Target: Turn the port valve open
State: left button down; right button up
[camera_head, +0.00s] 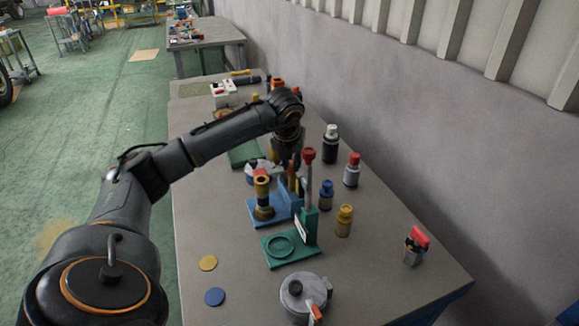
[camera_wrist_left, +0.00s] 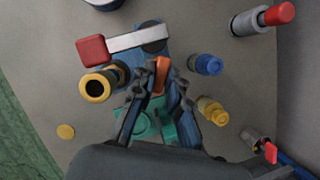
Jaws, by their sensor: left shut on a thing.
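My left gripper (camera_head: 289,165) reaches down over the middle of the bench, partly hidden by its own wrist. In the left wrist view its fingers (camera_wrist_left: 160,78) are closed around a small orange piece (camera_wrist_left: 158,76). A pale lever with a red end (camera_wrist_left: 118,42) lies beside the fingers, over a blue base (camera_head: 282,208). A yellow cylinder (camera_head: 263,200) with a dark collar stands on that base. A green stand (camera_head: 280,250) with an upright red-topped lever (camera_head: 308,156) is in front. I cannot tell which of these is the port valve.
Several small bottles, including a yellow one (camera_head: 343,222) and a blue one (camera_head: 326,195), stand right of the gripper. The wall (camera_head: 400,120) borders the bench's right side.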

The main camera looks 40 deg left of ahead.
pick_arm(q)
jog(key=shift+w+d+r+n+g+y+b, duration=0.15)
jog(key=shift+n+g+y+b, duration=0.15)
jog(key=shift+n, duration=0.75)
jog(key=shift+w+n+g+y+b, duration=0.1)
jog(key=shift+n+g+y+b, duration=0.15)
jog(key=shift+n, duration=0.8)
jog(key=c, duration=1.3)
grip_release()
jog(key=v, duration=1.2)
